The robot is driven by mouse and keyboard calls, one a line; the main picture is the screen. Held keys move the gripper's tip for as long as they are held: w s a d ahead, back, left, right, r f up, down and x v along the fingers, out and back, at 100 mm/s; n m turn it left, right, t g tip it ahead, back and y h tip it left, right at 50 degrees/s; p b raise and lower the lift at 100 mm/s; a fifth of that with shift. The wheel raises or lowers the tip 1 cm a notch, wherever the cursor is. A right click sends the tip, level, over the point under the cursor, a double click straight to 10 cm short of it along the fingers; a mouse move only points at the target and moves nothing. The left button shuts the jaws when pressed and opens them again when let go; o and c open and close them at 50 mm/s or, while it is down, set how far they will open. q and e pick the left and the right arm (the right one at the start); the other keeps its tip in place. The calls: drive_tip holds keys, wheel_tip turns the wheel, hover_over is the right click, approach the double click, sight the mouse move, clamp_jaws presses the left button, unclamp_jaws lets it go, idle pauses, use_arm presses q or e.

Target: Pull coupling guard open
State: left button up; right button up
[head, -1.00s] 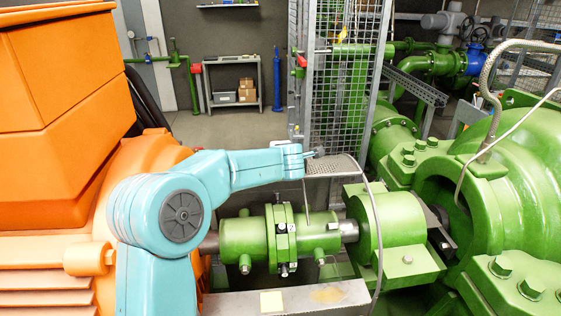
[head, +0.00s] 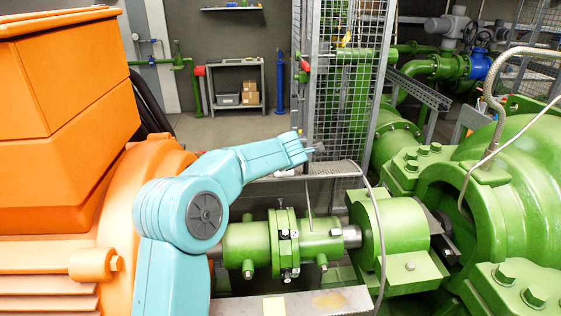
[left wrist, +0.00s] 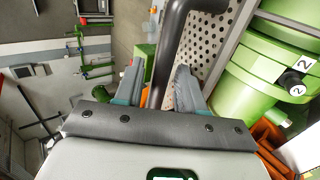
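The coupling guard (head: 338,169) is a perforated metal cover seen nearly edge-on above the green shaft coupling (head: 288,242) in the head view. Its perforated sheet (left wrist: 205,42) and dark bar handle (left wrist: 169,45) show in the left wrist view. My left gripper (head: 312,149) is at the guard's left end. In the left wrist view, the left gripper (left wrist: 160,66) has its fingers apart, with the handle running between them and narrow gaps visible on both sides. I cannot tell how deep the handle sits. My right gripper is in neither view.
The orange motor (head: 60,200) stands left, and the green pump casing (head: 520,170) stands right. A wire mesh cage (head: 345,80) rises behind the guard. A thin hose (head: 383,230) hangs right of the coupling. Open floor (head: 225,128) lies behind.

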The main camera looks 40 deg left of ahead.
use_arm(q)
drive_tip(key=shift+s+d+r, duration=0.15)
drive_tip(key=shift+d+r, duration=0.05)
drive_tip(key=shift+d, duration=0.05)
drive_tip(key=b+v, duration=0.2)
drive_tip(key=v, duration=1.3)
drive_tip(key=shift+s+r, duration=0.25)
drive_tip(key=shift+d, duration=0.1)
